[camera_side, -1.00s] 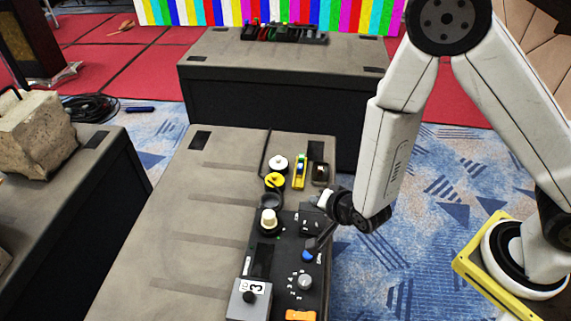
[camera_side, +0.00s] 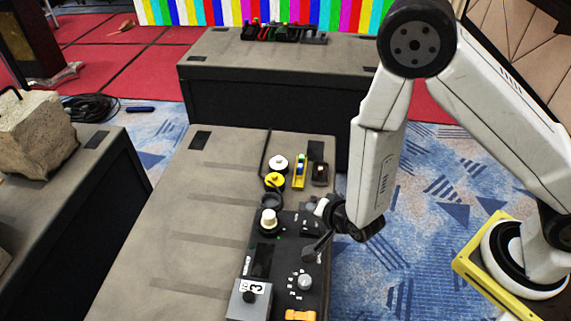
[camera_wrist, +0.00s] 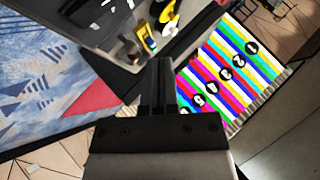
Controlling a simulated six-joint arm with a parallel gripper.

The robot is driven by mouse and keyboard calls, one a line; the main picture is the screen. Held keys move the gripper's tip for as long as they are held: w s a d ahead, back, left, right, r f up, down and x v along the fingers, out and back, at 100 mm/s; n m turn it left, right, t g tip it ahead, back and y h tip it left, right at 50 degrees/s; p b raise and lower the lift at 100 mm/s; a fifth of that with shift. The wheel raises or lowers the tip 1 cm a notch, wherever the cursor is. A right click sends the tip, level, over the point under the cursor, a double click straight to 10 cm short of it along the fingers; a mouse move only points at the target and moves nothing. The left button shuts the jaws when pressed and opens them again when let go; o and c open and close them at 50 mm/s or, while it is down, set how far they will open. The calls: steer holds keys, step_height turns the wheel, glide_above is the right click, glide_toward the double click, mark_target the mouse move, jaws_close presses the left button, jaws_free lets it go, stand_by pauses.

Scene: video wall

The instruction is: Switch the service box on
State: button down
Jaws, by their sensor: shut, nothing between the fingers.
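A dark control panel (camera_side: 285,262) lies along the right edge of the near table. It carries a grey box (camera_side: 249,300) marked 3 with a black knob, a white-topped knob (camera_side: 268,219), a grey rotary knob (camera_side: 305,282) with numbers around it, and a white handle-like part (camera_side: 320,208). I cannot tell which part is the service box. My gripper (camera_side: 318,249) is shut and empty, pointing down-left over the right side of the panel. I cannot tell whether it touches the panel. In the wrist view my closed fingers (camera_wrist: 158,88) point away from the camera.
Beyond the panel stand a yellow knob (camera_side: 274,181), a white round knob (camera_side: 278,162), a yellow switch unit (camera_side: 300,172) and a dark box (camera_side: 320,174). An orange part (camera_side: 300,316) lies at the near end. The table's left half is clear. A striped video wall (camera_wrist: 235,68) stands behind.

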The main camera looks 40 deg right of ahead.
mark_target(307, 231)
steer(key=shift+w+a+f, duration=0.1)
steer(key=shift+f, duration=0.9)
steer(key=shift+w+a+f, duration=0.15)
steer(key=shift+f, duration=0.8)
steer(key=shift+w+a+f, duration=0.1)
steer(key=shift+f, duration=0.9)
steer(key=shift+f, duration=0.15)
steer(key=shift+f, duration=0.25)
steer(key=shift+a+f, duration=0.1)
steer(key=shift+f, duration=0.3)
stand_by(0.8)
steer(key=shift+r, duration=0.2)
steer(key=shift+r, duration=0.65)
steer(key=shift+r, duration=0.1)
steer(key=shift+s+d+r, duration=0.1)
steer(key=shift+d+r, duration=0.05)
steer(key=shift+r, duration=0.65)
steer(key=shift+s+d+r, duration=0.1)
steer(key=shift+r, duration=0.65)
steer(key=shift+s+d+r, duration=0.1)
steer(key=shift+d+r, duration=0.05)
steer(key=shift+r, duration=0.65)
steer(key=shift+r, duration=0.1)
